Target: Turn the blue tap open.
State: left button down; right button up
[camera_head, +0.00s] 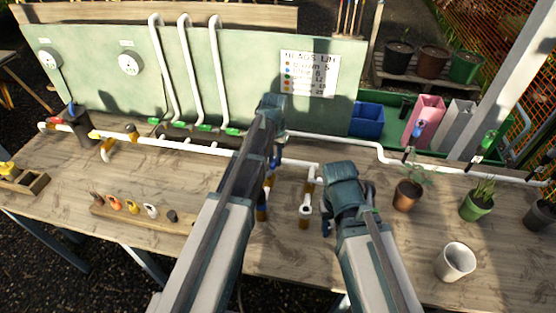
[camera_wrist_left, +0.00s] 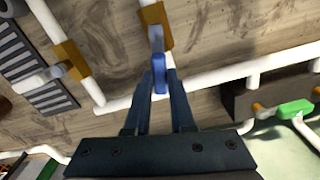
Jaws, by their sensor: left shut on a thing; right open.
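The blue tap has a blue lever (camera_wrist_left: 160,72) on a brass-coloured body (camera_wrist_left: 155,25), seen in the left wrist view joined to a white pipe. My left gripper (camera_wrist_left: 160,88) is shut on the blue lever, with one dark finger on each side of it. In the head view the left gripper (camera_head: 273,163) is at the pipe near the table's middle, and my arm hides much of the tap. My right gripper (camera_head: 367,200) is open and appears empty, to the right of a white-levered tap (camera_head: 305,209). That tap also shows in the left wrist view (camera_wrist_left: 45,78).
White pipes (camera_head: 345,139) run along the table (camera_head: 130,170). Small plants in pots (camera_head: 405,195) and a white cup (camera_head: 455,261) stand at the right. A wooden strip (camera_head: 140,216) with coloured pieces lies at the left. A green board (camera_head: 95,85) stands behind.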

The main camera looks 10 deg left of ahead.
pick_arm(q)
jog(key=shift+a+n, duration=0.55)
jog(key=shift+n, duration=0.75)
jog(key=c, duration=0.8)
grip_release()
jog(key=shift+a, duration=0.1)
jog(key=shift+o, duration=0.2)
jog(key=shift+r, duration=0.1)
notch_tip(320, 180, up, 14)
jog(key=p, duration=1.4)
jog(key=shift+f, duration=0.2)
